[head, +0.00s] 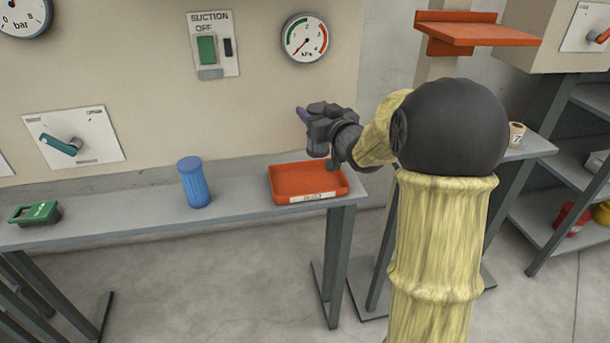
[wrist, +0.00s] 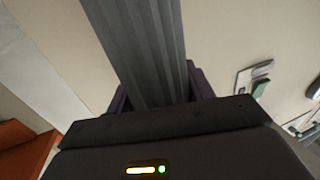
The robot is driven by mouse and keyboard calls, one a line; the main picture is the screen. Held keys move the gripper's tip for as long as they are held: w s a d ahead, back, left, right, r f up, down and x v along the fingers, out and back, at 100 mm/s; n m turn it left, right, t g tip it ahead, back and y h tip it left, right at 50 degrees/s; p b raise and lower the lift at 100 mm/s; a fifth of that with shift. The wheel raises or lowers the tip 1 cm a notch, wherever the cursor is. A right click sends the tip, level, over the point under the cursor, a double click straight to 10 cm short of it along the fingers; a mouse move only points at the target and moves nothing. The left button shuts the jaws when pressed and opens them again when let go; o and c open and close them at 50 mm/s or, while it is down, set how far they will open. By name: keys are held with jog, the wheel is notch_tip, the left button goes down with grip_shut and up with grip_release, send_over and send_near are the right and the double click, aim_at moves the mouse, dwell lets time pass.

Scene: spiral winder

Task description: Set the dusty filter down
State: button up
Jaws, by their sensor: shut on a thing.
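The dusty filter is a grey pleated cylinder (wrist: 140,45), which runs up out of the wrist view from between the purple fingers. My gripper (head: 308,118) is shut on it, and in the wrist view the fingers (wrist: 158,92) sit on both sides of it. In the head view my gripper is in the air above and behind the orange tray (head: 283,196), in front of the cream panel. The hand mostly hides the filter there. The tray stands on the grey bench's right end, looks empty, and has a white label too blurred to read surely.
A blue pleated filter (head: 195,183) stands upright on the bench (head: 130,205), left of the tray. A green box (head: 35,213) lies at the far left. An orange shelf (head: 462,32) juts out at upper right. The panel carries a suction switch (head: 207,48) and gauges.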

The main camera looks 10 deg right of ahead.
jog(key=shift+w, duration=0.45)
jog(key=shift+s+d, duration=0.1)
jog(key=shift+s, duration=0.3)
notch_tip(320, 180, down, 6)
jog(key=shift+w+f+b, duration=0.1)
jog(key=shift+b, duration=0.2)
notch_tip(320, 180, down, 4)
jog(key=shift+r, duration=0.15)
